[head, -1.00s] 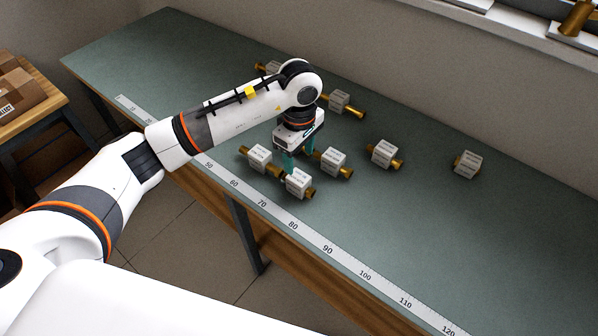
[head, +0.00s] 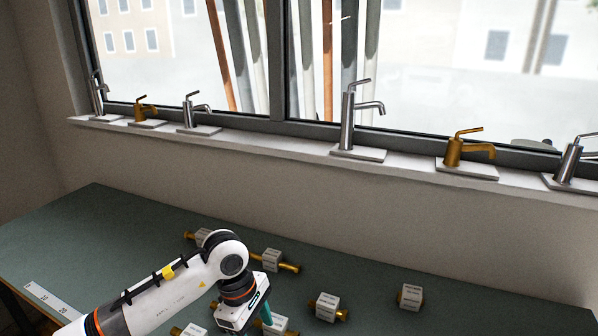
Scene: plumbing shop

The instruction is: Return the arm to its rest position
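My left arm (head: 165,293) reaches in from the lower left over the green workbench (head: 95,240). Its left gripper (head: 262,310) points down at the bottom edge, among brass fittings with white labelled blocks. A teal finger shows; the other is mostly hidden, so the opening is unclear. One fitting (head: 275,324) is close beside the gripper, another (head: 272,260) lies behind it. My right gripper is not in view.
More fittings lie to the right (head: 328,307) and far right (head: 410,297), and one (head: 203,237) behind the arm. A scale strip (head: 50,300) runs along the front edge. Taps such as a tall chrome one (head: 348,120) stand on the windowsill (head: 290,150).

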